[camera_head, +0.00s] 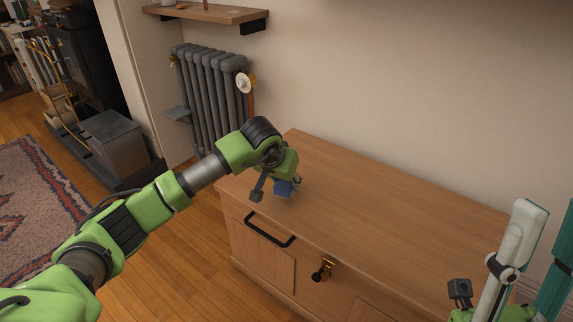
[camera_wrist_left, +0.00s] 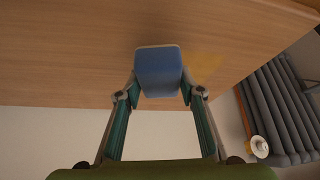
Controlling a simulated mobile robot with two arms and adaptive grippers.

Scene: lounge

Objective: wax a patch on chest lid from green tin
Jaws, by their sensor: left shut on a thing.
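The wooden chest lid (camera_head: 400,195) runs along the wall. My left gripper (camera_head: 286,184) reaches down over its left end, shut on a blue block (camera_head: 284,189). In the left wrist view the blue block (camera_wrist_left: 158,72) sits between the fingertips of my left gripper (camera_wrist_left: 158,88), against or just above the lid (camera_wrist_left: 70,60); I cannot tell if it touches. A faint yellowish patch (camera_wrist_left: 205,65) shows on the lid beside the block. My right gripper (camera_head: 538,240) is at the lower right, fingers up and apart, with nothing visible between them. No green tin is in view.
The chest front has a black handle (camera_head: 269,231) and a brass latch (camera_head: 322,269). A grey radiator (camera_head: 212,87) stands behind the chest's left end, with a shelf (camera_head: 210,12) above. The lid's middle is clear.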

